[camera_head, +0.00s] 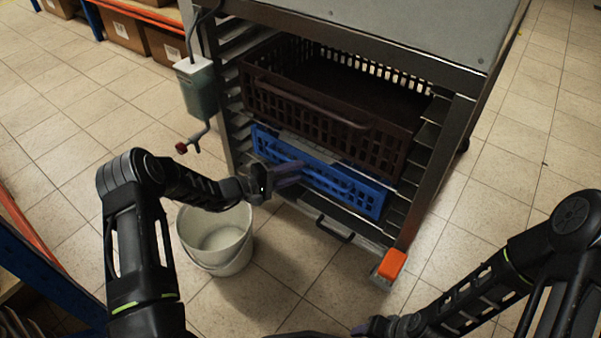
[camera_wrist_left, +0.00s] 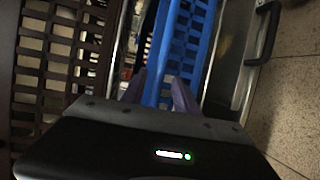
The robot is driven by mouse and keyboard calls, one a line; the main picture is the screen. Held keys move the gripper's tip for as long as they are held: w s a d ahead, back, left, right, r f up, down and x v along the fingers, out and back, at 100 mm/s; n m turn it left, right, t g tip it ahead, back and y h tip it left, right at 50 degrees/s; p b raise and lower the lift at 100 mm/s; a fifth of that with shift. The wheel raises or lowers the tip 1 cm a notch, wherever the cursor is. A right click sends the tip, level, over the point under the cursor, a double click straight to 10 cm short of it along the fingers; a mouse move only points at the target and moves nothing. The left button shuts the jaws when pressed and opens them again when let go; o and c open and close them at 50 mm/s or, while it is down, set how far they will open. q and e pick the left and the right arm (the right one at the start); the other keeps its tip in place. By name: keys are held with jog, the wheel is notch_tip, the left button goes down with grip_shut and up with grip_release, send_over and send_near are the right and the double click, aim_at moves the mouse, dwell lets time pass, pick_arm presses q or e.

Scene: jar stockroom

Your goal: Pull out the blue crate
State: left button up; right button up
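The blue crate (camera_head: 335,179) sits low in the metal rack, under a dark brown crate. Its slatted front faces out at the rack's open side. My left gripper (camera_head: 300,168) is at the upper middle of that front. In the left wrist view, the blue crate (camera_wrist_left: 188,50) runs between the two fingers (camera_wrist_left: 157,85). Its front bar fills the gap between them, and the fingers look closed on it. The crate's inside is mostly hidden. My right gripper (camera_head: 365,328) shows only partly at the bottom edge, away from the rack, and its fingers are not clear.
The brown crate (camera_head: 330,119) is just above. A tray with a black handle (camera_head: 335,230) lies below. A white bucket (camera_head: 216,238) stands on the floor under my left arm. A green-and-white dispenser (camera_head: 198,88) hangs on the rack's left side.

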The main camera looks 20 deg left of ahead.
pick_arm(q)
jog(key=x, duration=0.2)
jog(key=shift+w+d, duration=0.2)
jog(key=shift+w, duration=0.05)
grip_shut()
jog(key=shift+f, duration=0.1)
dwell(1.2)
